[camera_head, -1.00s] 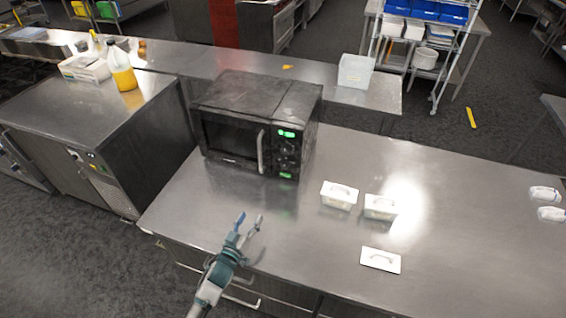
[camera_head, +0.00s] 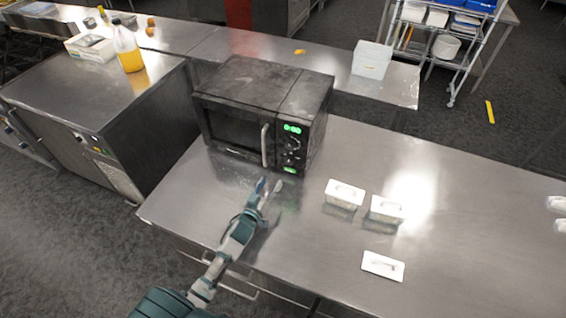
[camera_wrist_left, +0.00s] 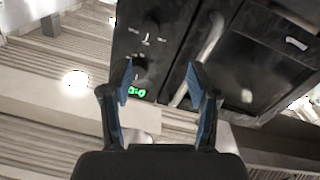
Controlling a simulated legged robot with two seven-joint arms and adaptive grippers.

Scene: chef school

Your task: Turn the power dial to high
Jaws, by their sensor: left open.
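A black microwave (camera_head: 235,128) stands on the steel counter, its door shut, with a vertical silver handle (camera_head: 265,145). Its control panel (camera_head: 291,150) on the right side of the front has a green lit display at the top, dark dials below and a green label at the bottom. My left gripper (camera_head: 269,187) is open and empty, just in front of the microwave below the panel, apart from it. In the left wrist view the panel's dials (camera_wrist_left: 141,62) and the handle (camera_wrist_left: 208,45) appear ahead of the open fingers (camera_wrist_left: 161,84). My right gripper does not show.
Two lidded white containers (camera_head: 344,194) (camera_head: 387,209) and a white lid (camera_head: 383,265) lie on the steel counter (camera_head: 300,225) to the right. The counter's front right is mostly free.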

